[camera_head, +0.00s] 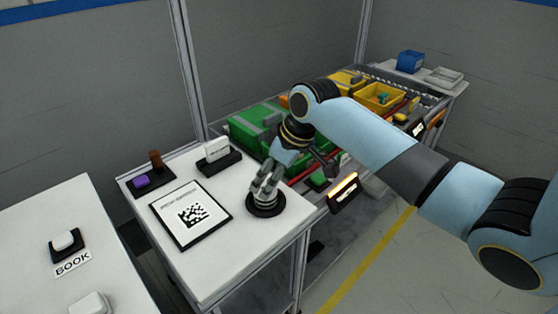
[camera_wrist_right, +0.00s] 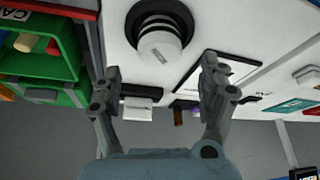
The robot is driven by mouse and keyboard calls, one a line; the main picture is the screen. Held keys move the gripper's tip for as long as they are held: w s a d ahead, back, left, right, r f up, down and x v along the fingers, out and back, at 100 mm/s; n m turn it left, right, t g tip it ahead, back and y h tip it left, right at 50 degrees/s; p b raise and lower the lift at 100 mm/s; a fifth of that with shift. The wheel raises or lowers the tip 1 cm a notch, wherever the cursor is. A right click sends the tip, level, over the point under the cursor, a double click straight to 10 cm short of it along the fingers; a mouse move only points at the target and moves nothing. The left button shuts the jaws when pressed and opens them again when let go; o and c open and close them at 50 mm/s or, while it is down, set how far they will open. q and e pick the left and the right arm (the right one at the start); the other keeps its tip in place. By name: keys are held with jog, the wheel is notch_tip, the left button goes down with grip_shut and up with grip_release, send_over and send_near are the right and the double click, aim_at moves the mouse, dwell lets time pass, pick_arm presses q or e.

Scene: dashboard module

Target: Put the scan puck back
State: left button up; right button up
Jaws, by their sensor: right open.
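The scan puck, a white cylinder (camera_wrist_right: 160,46), sits upright on a round black base (camera_wrist_right: 183,14) in the right wrist view. In the head view the round black base (camera_head: 266,211) stands at the right side of the white table, with the puck mostly hidden by my fingers. My right gripper (camera_head: 264,190) is open above it. In the right wrist view the fingertips of my right gripper (camera_wrist_right: 162,68) are apart, and the puck lies just beyond the gap between them, with nothing held. My left gripper is not in view.
A framed code board (camera_head: 191,236) lies left of the base. A black holder with a white card (camera_head: 216,150) and a purple item (camera_head: 141,182) stand behind. Green bins (camera_head: 247,122) are on the conveyor at the back. A table with a BOOK label (camera_head: 73,263) is at left.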

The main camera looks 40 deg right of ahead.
jog(key=v, duration=0.5)
jog(key=shift+s+r, duration=0.1)
jog(key=shift+r, duration=0.15)
